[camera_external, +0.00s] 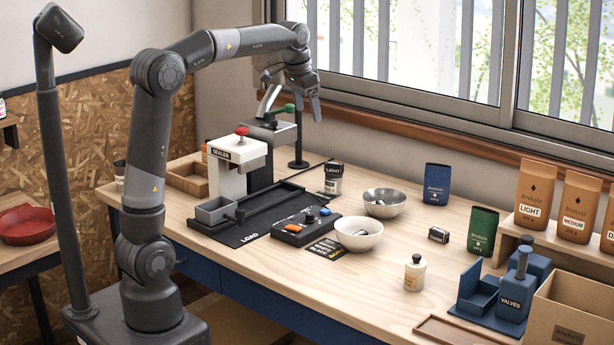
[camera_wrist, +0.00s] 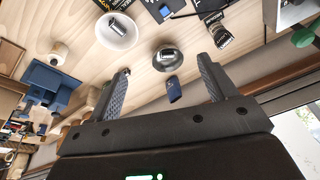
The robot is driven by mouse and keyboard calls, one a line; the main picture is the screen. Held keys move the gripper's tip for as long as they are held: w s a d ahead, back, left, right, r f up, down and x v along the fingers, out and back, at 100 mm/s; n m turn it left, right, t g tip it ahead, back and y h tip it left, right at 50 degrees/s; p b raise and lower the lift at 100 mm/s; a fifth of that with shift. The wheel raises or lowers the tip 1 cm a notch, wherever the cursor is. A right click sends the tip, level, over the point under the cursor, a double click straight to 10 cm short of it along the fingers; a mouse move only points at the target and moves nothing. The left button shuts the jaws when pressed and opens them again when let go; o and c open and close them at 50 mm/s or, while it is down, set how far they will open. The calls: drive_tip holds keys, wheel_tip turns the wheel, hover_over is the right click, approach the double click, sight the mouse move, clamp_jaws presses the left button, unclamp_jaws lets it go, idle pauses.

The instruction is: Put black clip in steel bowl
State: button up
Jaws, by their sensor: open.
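The steel bowl (camera_external: 385,209) stands on the wooden bench behind the white bowl (camera_external: 359,241). It also shows in the wrist view (camera_wrist: 183,62), with a small dark and silvery item inside. The white bowl in the wrist view (camera_wrist: 104,39) holds a small black item (camera_wrist: 120,28), possibly the black clip; its shape is too small to be sure. My gripper (camera_external: 316,108) is open and empty, high above the back of the bench, left of both bowls. In the wrist view its fingers (camera_wrist: 164,66) are spread wide with nothing between them.
A sealer (camera_external: 238,165) and a button box (camera_external: 305,227) stand left of the bowls. The valves bin (camera_external: 512,303) is front right.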

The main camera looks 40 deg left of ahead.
drive_tip(key=s+a+f+n+t, duration=0.1)
drive_tip(key=s+f, duration=0.3)
drive_tip(key=s, duration=0.5)
drive_tip(key=s+a+f+n, duration=0.1)
drive_tip(key=s+f, duration=0.3)
drive_tip(key=s, duration=0.6)
drive_tip(key=s+a+f+n+t, duration=0.1)
drive_tip(key=s+f, duration=0.3)
drive_tip(key=s, duration=0.6)
drive_tip(key=shift+a+f+n+t, duration=0.2)
drive_tip(key=shift+a+n+t, duration=0.1)
drive_tip(key=shift+a+n, duration=0.3)
